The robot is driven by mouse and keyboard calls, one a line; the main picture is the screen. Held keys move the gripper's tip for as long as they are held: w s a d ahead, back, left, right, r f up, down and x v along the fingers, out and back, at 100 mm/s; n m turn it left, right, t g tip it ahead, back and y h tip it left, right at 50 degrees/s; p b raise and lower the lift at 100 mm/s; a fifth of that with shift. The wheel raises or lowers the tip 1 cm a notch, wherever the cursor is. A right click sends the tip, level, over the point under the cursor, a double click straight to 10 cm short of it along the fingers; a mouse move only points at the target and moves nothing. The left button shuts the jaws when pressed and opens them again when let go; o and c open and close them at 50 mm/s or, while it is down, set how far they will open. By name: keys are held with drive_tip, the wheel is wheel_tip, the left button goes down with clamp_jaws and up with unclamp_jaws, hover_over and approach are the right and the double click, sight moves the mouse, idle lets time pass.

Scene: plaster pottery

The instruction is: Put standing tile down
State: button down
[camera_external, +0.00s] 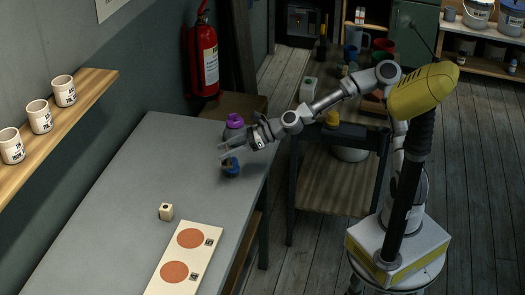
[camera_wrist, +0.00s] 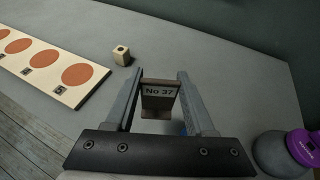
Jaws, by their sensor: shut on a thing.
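The standing tile (camera_wrist: 160,98) is a small brown and grey piece with a "No 37" label, between the two fingers of my gripper (camera_wrist: 159,78) in the wrist view. My gripper is shut on it. In the external view my gripper (camera_external: 223,151) is over the far right part of the grey table (camera_external: 150,160). A small dark blue piece (camera_external: 231,167) shows just below the fingers there, apparently the tile. A bit of blue also shows beside the tile's foot in the wrist view. I cannot tell whether the tile touches the table.
A white board (camera_external: 203,240) with orange discs lies near the table's front right edge. A small cream cube (camera_external: 166,212) with a dark hole stands beside it. A grey pot with a purple ring (camera_external: 235,121) stands behind my gripper. The table's middle is clear.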

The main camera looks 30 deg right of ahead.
drive_tip(key=shift+s+a+f+b, duration=0.55)
drive_tip(key=shift+s+a+f, duration=0.05)
drive_tip(key=shift+a+f, duration=1.2)
drive_tip(key=shift+s+a+f+b, duration=0.55)
drive_tip(key=shift+a+f+b, duration=0.05)
drive_tip(key=shift+a+f, duration=1.25)
drive_tip(key=shift+s+a+f+b, duration=0.55)
drive_tip(key=shift+s+a+f, duration=0.05)
drive_tip(key=shift+a+f, duration=1.2)
drive_tip(key=shift+f, duration=0.2)
drive_tip(key=shift+c, duration=1.3)
unclamp_jaws()
drive_tip(key=shift+r, duration=0.1)
drive_tip(key=shift+r, duration=0.1)
drive_tip(key=shift+r, duration=0.2)
drive_tip(key=p+v, duration=0.2)
drive_tip(key=v, duration=1)
